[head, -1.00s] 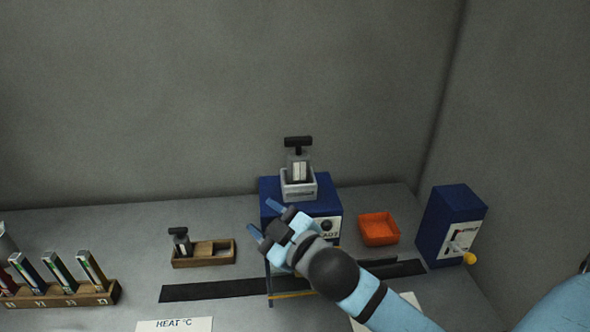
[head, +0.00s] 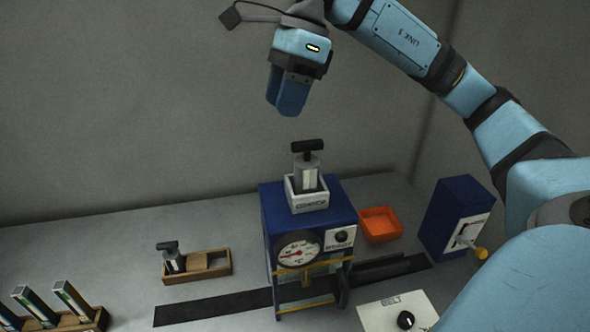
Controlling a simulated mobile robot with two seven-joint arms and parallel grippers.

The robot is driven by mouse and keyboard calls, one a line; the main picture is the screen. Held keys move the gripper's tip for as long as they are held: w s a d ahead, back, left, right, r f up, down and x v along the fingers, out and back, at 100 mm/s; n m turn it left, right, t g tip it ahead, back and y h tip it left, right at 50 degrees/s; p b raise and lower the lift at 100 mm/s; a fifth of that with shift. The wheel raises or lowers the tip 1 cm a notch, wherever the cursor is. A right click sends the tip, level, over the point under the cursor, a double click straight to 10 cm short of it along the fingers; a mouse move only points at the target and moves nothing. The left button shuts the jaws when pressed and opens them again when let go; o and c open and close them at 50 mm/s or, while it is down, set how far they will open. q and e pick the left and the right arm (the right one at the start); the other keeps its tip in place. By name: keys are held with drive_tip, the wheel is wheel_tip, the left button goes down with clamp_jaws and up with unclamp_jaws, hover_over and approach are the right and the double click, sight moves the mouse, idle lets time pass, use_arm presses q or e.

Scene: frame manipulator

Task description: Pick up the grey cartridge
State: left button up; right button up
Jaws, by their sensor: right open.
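A grey cartridge (head: 308,172) with a black T-shaped handle stands upright in a pale square holder (head: 309,201) on top of the blue machine (head: 283,227). A second, smaller-looking grey piece (head: 174,262) with a black T-handle stands in the left part of a wooden tray (head: 210,279). My right gripper (head: 288,108) points down with blue fingers, open and empty. In the picture it is above and slightly left of the first cartridge's handle, apart from it. My left gripper is out of view.
An orange tray (head: 380,224) and a blue box with a yellow-knobbed lever (head: 455,220) stand to the right. A dark belt strip (head: 215,308) runs past the machine. A BELT panel (head: 395,312) is in front.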

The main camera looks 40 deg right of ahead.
drive_tip(key=d+r+m+h, duration=0.1)
drive_tip(key=d+r+h, duration=0.2)
drive_tip(key=d, duration=0.4)
drive_tip(key=b, duration=0.2)
hover_over(308, 141)
drive_tip(key=f, duration=0.8)
drive_tip(key=shift+d, duration=0.2)
drive_tip(key=shift+s+a+f+p, duration=0.15)
drive_tip(key=shift+f+p, duration=0.7)
drive_tip(key=shift+f, duration=1.45)
drive_tip(key=shift+a+f, duration=0.1)
drive_tip(key=shift+f, duration=0.25)
drive_tip(key=shift+f+t, duration=0.25)
drive_tip(key=shift+t, duration=0.05)
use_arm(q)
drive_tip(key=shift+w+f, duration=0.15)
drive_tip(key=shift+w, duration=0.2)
use_arm(e)
clamp_jaws()
